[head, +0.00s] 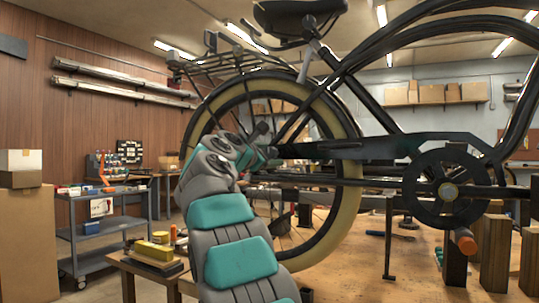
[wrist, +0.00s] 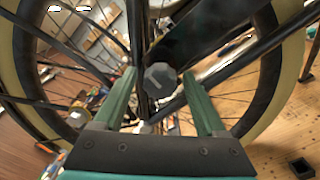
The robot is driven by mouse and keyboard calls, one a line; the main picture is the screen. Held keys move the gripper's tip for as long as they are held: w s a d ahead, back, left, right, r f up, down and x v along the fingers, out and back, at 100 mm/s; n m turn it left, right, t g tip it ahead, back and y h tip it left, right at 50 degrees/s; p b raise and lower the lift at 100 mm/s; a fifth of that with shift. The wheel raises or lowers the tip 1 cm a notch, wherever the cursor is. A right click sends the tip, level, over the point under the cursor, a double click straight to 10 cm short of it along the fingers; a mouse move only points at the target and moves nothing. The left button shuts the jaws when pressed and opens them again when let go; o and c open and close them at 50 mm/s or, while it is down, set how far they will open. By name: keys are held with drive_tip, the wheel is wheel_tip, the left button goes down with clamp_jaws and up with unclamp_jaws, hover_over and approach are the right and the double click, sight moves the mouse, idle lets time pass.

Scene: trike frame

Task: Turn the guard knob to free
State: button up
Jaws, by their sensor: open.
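The guard knob (wrist: 160,79) is a grey, many-sided knob with a short pale mark on its face. It sits by the dark chain guard (wrist: 195,38), near the rear wheel's hub. My gripper (wrist: 160,72) is open, with one green finger on each side of the knob in the wrist view. I see no clear contact between fingers and knob. In the head view my gripper (head: 272,150) is beside the rear wheel (head: 345,205), at the rear end of the chain guard (head: 375,148). My arm partly hides the hub there.
Spokes and dark frame tubes (wrist: 250,58) crowd around the gripper. The crank and chainring (head: 449,190) stand to the right. A wooden workbench (head: 345,270) lies below. A grey cart (head: 105,230) and cardboard boxes (head: 22,215) stand at the left.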

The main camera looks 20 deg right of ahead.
drive_tip(key=shift+c, duration=0.4)
clamp_jaws()
drive_tip(key=shift+m, duration=0.3)
drive_tip(key=m, duration=0.3)
drive_tip(key=shift+m, duration=0.4)
drive_tip(key=m+b, duration=0.1)
drive_tip(key=m, duration=0.3)
drive_tip(key=shift+m, duration=0.3)
drive_tip(key=m, duration=0.4)
drive_tip(key=shift+d+b, duration=0.1)
drive_tip(key=shift+b, duration=0.3)
drive_tip(key=m, duration=0.4)
drive_tip(key=shift+m, duration=0.4)
